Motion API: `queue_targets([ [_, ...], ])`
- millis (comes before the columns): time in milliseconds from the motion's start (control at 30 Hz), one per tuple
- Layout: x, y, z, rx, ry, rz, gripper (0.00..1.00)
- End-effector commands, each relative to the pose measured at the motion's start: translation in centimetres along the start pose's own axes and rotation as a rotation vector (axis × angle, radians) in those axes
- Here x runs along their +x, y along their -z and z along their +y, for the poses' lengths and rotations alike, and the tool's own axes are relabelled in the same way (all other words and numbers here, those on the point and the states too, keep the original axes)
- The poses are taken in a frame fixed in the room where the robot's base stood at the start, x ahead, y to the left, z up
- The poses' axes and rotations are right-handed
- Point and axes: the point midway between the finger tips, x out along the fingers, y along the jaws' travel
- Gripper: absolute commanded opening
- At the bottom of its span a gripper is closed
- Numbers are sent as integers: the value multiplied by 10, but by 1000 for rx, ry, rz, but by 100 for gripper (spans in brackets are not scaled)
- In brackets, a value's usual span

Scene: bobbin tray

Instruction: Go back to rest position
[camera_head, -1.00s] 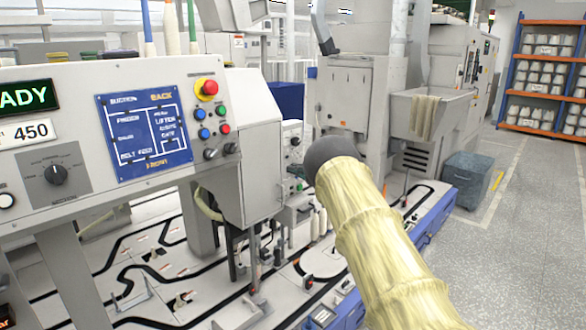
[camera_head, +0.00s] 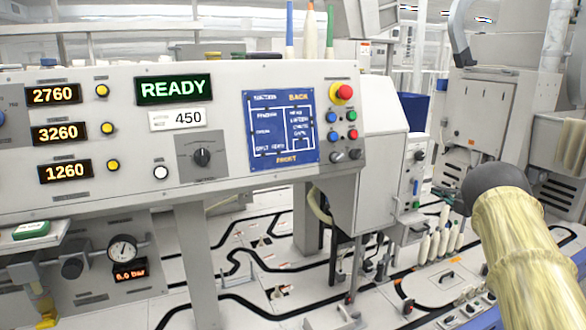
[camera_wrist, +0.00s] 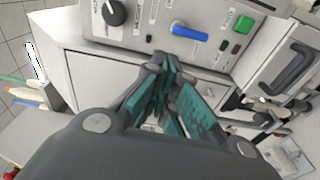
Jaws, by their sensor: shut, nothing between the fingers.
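My gripper (camera_wrist: 172,98) shows in the wrist view with its teal finger pads close together and nothing between them. It is in front of a light grey machine front, below a panel (camera_wrist: 150,22) with a black knob (camera_wrist: 114,12), a blue lever (camera_wrist: 189,32) and a green button (camera_wrist: 244,23). Whether it touches the machine cannot be told. In the head view my arm, in a pale yellow sleeve with a dark rounded joint, rises at the lower right; the gripper itself is hidden there.
A control panel (camera_head: 225,190) with a READY display (camera_head: 176,89) and a red emergency button (camera_head: 344,92) fills the left and middle. Several pale bobbins (camera_head: 440,240) stand on the track deck (camera_head: 262,300) left of my arm. A black handle (camera_wrist: 291,67) is right of my gripper.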

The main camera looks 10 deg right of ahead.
Motion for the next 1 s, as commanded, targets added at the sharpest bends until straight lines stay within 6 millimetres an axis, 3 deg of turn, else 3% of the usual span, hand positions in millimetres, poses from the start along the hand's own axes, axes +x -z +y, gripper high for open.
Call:
queue_targets([
  [167,-10,19,-62,201,25,-112,0],
  [267,-21,38,-111,348,51,-200,0],
  [467,-54,95,-205,624,122,-373,0],
  [700,-108,182,-298,900,233,-572,0],
  [1000,-195,309,-379,1170,400,-819,0],
])
